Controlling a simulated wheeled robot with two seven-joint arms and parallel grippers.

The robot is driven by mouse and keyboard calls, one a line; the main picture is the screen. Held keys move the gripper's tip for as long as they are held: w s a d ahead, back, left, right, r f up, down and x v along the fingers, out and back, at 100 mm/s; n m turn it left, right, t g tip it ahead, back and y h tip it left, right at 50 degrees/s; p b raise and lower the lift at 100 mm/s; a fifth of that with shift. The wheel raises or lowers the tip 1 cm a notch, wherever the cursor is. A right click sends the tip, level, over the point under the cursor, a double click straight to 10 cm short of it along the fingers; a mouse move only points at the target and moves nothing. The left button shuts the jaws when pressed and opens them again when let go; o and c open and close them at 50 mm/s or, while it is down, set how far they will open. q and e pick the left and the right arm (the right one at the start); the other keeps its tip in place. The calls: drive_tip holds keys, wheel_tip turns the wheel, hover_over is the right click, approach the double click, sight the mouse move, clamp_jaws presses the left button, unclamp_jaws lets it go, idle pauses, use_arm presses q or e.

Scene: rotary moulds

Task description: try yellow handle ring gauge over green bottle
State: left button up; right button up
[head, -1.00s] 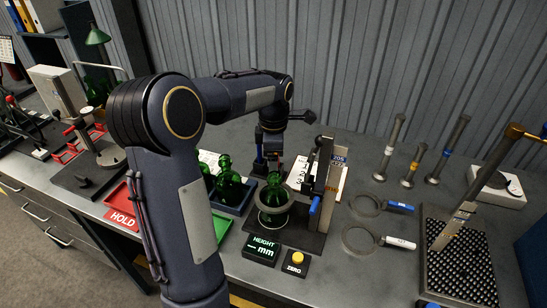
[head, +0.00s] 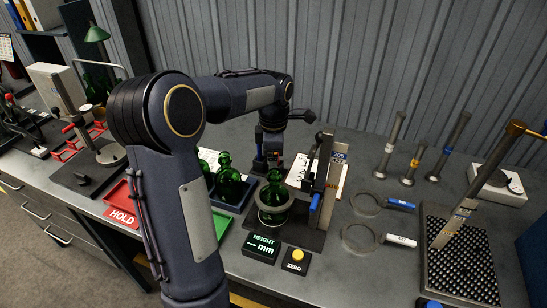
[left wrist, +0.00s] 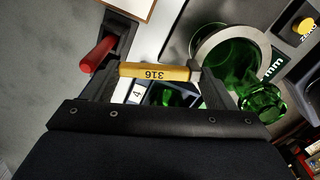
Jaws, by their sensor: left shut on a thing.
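The green bottle (head: 276,184) stands upright on the dark base of the height stand. In the left wrist view the ring (left wrist: 208,42) encircles the green bottle (left wrist: 235,62). My left gripper (left wrist: 155,76) is shut on the yellow handle (left wrist: 150,72), marked 316. In the head view my left gripper (head: 262,165) is behind the bottle, and the handle is mostly hidden. My right gripper is not in view.
The height stand's upright (head: 332,185) rises just right of the bottle. Green bottles in a blue tray (head: 239,206) stand to its left. A blue-handled ring gauge (head: 367,204) and a white-handled one (head: 358,239) lie to the right. A height display (head: 262,246) is in front.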

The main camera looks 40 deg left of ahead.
use_arm(q)
drive_tip(key=shift+f+b, duration=1.2)
drive_tip(key=shift+f, duration=0.6)
drive_tip(key=shift+f, duration=0.15)
idle(0.4)
idle(1.5)
drive_tip(key=shift+r+p, duration=2.4)
drive_tip(key=shift+r, duration=0.35)
drive_tip(key=shift+s+d+r, duration=0.1)
drive_tip(key=shift+r+p, duration=2.4)
drive_tip(key=shift+r, duration=0.15)
